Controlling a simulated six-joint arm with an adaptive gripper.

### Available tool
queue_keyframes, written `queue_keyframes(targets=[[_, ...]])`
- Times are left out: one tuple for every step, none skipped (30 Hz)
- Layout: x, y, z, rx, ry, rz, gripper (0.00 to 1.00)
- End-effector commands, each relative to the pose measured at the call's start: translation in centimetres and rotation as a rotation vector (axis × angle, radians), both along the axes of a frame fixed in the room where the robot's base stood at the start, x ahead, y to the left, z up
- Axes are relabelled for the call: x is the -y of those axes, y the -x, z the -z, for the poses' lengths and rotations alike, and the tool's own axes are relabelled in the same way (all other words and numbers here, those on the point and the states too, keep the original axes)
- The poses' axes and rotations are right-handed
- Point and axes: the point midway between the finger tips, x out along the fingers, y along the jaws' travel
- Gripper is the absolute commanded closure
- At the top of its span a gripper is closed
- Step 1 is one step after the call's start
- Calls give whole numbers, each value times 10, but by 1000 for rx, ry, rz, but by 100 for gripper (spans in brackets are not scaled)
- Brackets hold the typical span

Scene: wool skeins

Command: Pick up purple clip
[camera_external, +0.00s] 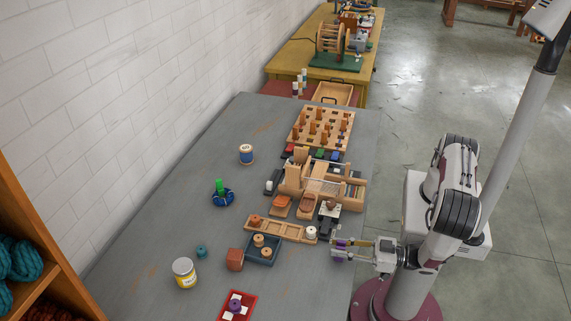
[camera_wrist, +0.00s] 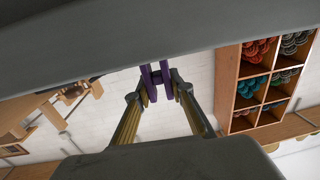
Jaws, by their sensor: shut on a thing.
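The purple clip (camera_wrist: 162,78) shows at the fingertips of my gripper (camera_wrist: 157,86) in the wrist view, with two upright purple bars joined by a darker middle. The fingers are shut on it from both sides. In the external view, my gripper (camera_external: 343,248) is at the right edge of the grey table, and a bit of purple clip (camera_external: 340,242) shows between its fingers. The fingers hide part of the clip there.
The grey table (camera_external: 150,230) holds a wooden loom-like frame (camera_external: 315,185), a wooden peg board (camera_external: 320,128), a dark tray (camera_external: 262,251) with wooden spools, a yellow-labelled jar (camera_external: 185,272) and a red board (camera_external: 236,306). Its left side is mostly clear. A yarn shelf (camera_external: 40,255) stands at left.

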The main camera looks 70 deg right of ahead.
Motion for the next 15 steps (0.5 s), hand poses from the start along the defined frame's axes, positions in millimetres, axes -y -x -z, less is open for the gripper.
queue_keyframes(targets=[[0, 0, 0, 0, 0, 0, 92], [0, 0, 0, 0, 0, 0, 92], [0, 0, -1, 0, 0, 0, 92], [0, 0, -1, 0, 0, 0, 92], [0, 0, -2, 0, 0, 0, 92], [0, 0, -3, 0, 0, 0, 92], [0, 0, -4, 0, 0, 0, 92], [0, 0, -5, 0, 0, 0, 92], [0, 0, -6, 0, -1, 0, 92], [0, 0, -8, 0, -1, 0, 92], [0, 0, -10, 0, -1, 0, 92], [-1, 0, -12, 1, -2, 0, 92], [-1, 0, -14, 1, -2, 0, 92], [0, 0, -16, 0, -2, 0, 92], [0, 0, -20, 0, -2, 0, 92]])
